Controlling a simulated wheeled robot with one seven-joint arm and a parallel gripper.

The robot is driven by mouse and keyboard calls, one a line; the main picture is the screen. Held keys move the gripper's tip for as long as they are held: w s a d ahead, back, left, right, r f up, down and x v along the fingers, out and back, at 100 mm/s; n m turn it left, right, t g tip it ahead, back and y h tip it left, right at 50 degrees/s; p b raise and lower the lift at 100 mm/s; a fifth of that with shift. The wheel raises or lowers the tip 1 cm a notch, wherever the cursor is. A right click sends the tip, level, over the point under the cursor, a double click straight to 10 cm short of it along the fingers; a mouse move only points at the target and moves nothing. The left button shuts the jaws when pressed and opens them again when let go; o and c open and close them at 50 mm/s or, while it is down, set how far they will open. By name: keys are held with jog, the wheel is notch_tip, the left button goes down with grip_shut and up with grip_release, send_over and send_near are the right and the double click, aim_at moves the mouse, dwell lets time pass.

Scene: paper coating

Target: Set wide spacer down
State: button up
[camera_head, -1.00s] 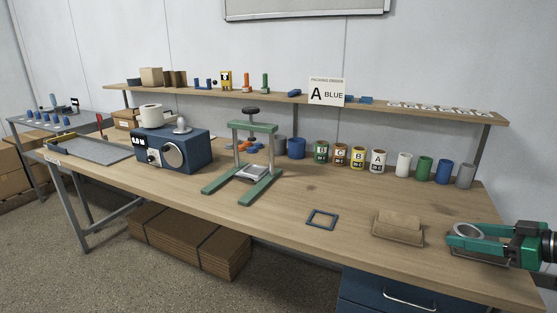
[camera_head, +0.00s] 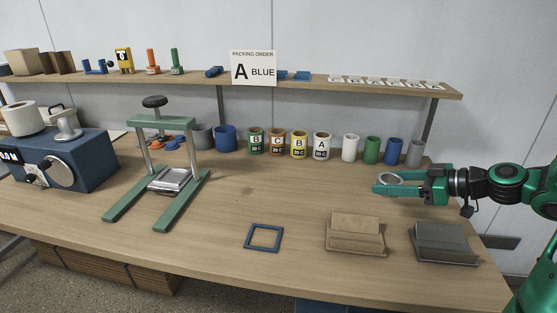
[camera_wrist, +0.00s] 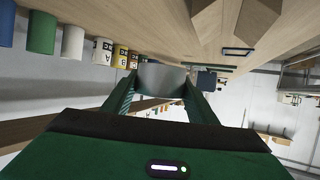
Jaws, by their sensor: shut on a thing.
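The wide spacer (camera_head: 391,178) looks like a pale grey ring. It sits between the fingers of my gripper (camera_head: 384,184) at the right side of the bench in the head view. In the wrist view the spacer (camera_wrist: 161,76) shows as a grey band between the two green fingers. My gripper is shut on it and holds it above the bench top, behind the tan and grey blocks. The exact height above the wood is hard to tell.
A tan block (camera_head: 354,232) and a grey block (camera_head: 443,243) stand near the front right. A blue square frame (camera_head: 263,237) lies left of them. A green press (camera_head: 161,180) stands at left. Several cans and coloured cylinders line the back. The middle of the bench (camera_head: 270,190) is clear.

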jog(key=shift+w+a, duration=0.1)
send_over(401, 206)
notch_tip(401, 206, down, 7)
jog(key=shift+f, duration=2)
jog(key=o, duration=1.1)
jog(key=shift+f, duration=0.1)
jog(key=shift+s+d+r, duration=0.2)
jog(key=shift+s+d, duration=0.05)
jog(key=v, duration=1.1)
jog(key=shift+s+d, duration=0.1)
jog(key=shift+d, duration=0.1)
